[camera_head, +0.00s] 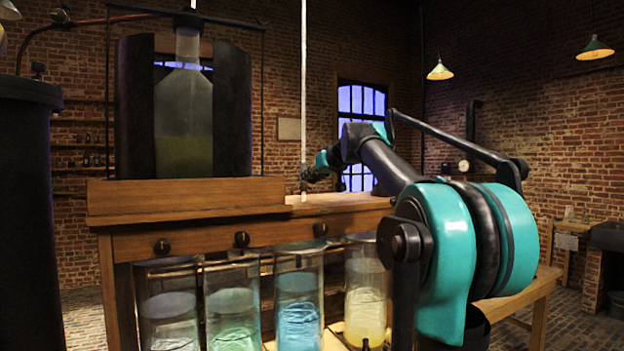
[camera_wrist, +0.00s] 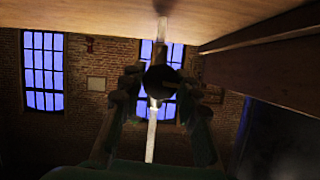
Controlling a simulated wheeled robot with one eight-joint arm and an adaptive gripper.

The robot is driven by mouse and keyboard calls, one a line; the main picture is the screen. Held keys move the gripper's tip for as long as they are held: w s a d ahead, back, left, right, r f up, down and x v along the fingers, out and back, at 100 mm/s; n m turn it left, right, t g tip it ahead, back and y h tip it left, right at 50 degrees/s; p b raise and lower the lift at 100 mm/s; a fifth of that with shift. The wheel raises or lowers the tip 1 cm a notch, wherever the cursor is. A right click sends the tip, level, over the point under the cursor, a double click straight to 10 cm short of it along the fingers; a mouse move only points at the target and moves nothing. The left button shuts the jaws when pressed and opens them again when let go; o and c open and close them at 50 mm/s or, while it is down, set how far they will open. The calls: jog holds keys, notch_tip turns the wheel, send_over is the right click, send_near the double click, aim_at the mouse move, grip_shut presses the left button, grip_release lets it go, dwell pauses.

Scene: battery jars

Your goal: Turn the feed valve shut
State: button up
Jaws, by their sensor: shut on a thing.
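In the wrist view, a dark round knob (camera_wrist: 161,81) sits between the two fingers of my gripper (camera_wrist: 160,92). It looks like the feed valve's handle, in line with a pale upright pipe (camera_wrist: 151,140). My gripper is shut on it, with a finger on either side. In the head view, my gripper (camera_head: 309,174) is beside the same pale pipe (camera_head: 303,80), just above the bench top. The knob is too small or hidden to make out there. The dim light hides the exact finger contact and any valve marking.
A wooden bench (camera_head: 190,240) carries a large glass bottle (camera_head: 184,115) between dark curved panels. Several dark knobs line its front, such as one (camera_head: 241,239) near the middle. Glass jars, such as the blue one (camera_head: 297,315), stand below. The wrist view shows wood (camera_wrist: 130,15) along the top.

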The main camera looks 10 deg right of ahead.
jog(key=m+y, duration=0.2)
jog(key=shift+d+m, duration=0.1)
jog(key=shift+m, duration=0.3)
jog(key=m+y, duration=0.2)
jog(key=m, duration=0.1)
jog(key=m+y, duration=0.1)
jog(key=m, duration=0.2)
jog(key=shift+f+m+y, duration=0.1)
jog(key=shift+m+y, duration=0.3)
jog(key=shift+m+t+y, duration=0.4)
jog(key=shift+m+y, duration=0.1)
jog(key=shift+m, duration=0.9)
jog(key=o, duration=1.2)
jog(key=shift+c, duration=0.2)
